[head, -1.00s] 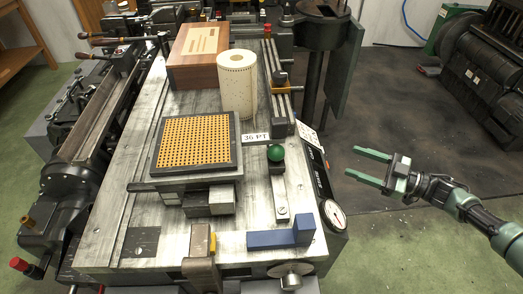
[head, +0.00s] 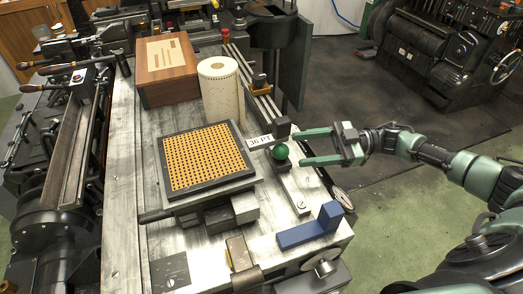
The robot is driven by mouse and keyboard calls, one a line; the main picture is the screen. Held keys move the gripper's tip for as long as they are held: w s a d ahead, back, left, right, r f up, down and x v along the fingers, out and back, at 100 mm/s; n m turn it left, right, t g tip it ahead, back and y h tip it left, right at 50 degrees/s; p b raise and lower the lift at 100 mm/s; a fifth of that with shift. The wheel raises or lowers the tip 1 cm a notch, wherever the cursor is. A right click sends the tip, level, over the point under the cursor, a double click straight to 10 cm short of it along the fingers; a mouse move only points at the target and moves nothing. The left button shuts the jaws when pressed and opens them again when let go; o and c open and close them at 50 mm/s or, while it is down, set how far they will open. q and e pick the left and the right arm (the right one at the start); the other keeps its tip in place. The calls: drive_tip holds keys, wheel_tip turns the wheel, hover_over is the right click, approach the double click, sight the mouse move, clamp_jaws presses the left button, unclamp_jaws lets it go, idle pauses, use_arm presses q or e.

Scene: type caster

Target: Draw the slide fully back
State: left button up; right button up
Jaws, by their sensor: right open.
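The slide seems to be the dark metal part that carries a green ball knob (head: 281,152), at the right side of the machine bed; I cannot tell exactly which part slides. A flat metal bar (head: 298,196) runs from under the knob toward the front. My right gripper (head: 303,147) is open, its two green fingers pointing left. In the picture the fingers lie just right of the knob, one a little above it and one a little below. I cannot tell whether they touch it. My left gripper is not in view.
A "36 PT" label (head: 260,141) lies beside the knob. A framed orange perforated plate (head: 205,157) is to the left. A paper roll (head: 220,90) and wooden box (head: 167,70) stand behind. A blue L-shaped block (head: 310,229) sits in front.

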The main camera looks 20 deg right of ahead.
sight(279, 157)
drive_tip(key=p+x, duration=0.1)
drive_tip(key=x, duration=0.2)
drive_tip(key=shift+a+r, duration=0.2)
drive_tip(key=shift+a, duration=0.05)
drive_tip(key=p+x, duration=0.1)
drive_tip(key=x, duration=0.4)
drive_tip(key=shift+w+a+f, duration=0.1)
drive_tip(key=shift+a, duration=0.1)
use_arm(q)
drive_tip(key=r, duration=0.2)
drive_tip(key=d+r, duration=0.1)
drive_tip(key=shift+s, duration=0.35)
use_arm(e)
drive_tip(key=shift+a+f, duration=0.1)
drive_tip(key=shift+a, duration=0.2)
drive_tip(key=shift+c, duration=0.3)
use_arm(q)
drive_tip(key=shift+p, duration=0.3)
use_arm(e)
clamp_jaws()
